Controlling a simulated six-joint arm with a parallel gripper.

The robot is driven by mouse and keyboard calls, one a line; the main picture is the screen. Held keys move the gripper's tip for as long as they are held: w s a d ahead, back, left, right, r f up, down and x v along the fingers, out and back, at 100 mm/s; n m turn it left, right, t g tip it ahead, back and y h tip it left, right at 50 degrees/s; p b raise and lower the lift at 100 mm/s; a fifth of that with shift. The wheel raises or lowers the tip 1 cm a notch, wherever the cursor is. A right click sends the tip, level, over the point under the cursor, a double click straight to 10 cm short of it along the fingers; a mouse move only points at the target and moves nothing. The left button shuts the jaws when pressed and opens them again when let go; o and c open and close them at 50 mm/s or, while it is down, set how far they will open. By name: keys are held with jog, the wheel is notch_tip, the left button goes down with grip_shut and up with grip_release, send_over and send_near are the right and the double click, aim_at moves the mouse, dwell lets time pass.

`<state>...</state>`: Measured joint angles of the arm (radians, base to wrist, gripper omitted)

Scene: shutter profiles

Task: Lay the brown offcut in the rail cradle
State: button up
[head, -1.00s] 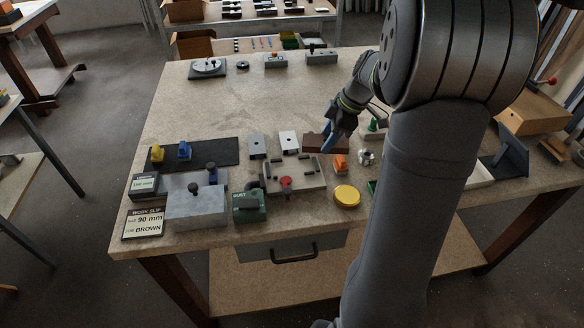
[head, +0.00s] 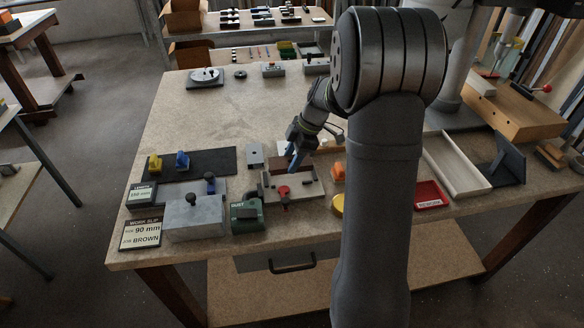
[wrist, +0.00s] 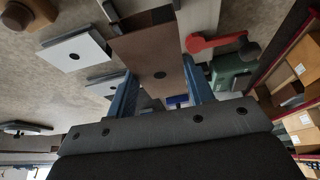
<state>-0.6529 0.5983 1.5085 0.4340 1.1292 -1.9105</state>
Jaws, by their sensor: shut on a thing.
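The brown offcut (wrist: 150,60) is held between the blue fingers of my gripper (wrist: 160,92) in the wrist view. In the head view my gripper (head: 293,158) is over the back edge of the rail cradle (head: 308,191), and the offcut (head: 276,166) shows just left of the fingers. The cradle is a pale fixture with a red lever knob (head: 283,191); the red lever also shows in the wrist view (wrist: 215,42). I cannot tell whether the offcut touches the cradle.
A grey block (head: 254,154) and a partly hidden white block (head: 284,146) stand behind the cradle. A green box (head: 246,214) is at its front left, an orange piece (head: 338,171) to its right. A work slip (head: 141,234) reads 90 mm, BROWN.

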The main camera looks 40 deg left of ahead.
jog(key=shift+f, duration=2)
jog(key=shift+f, duration=0.1)
jog(key=o, duration=1)
jog(key=v, duration=1.2)
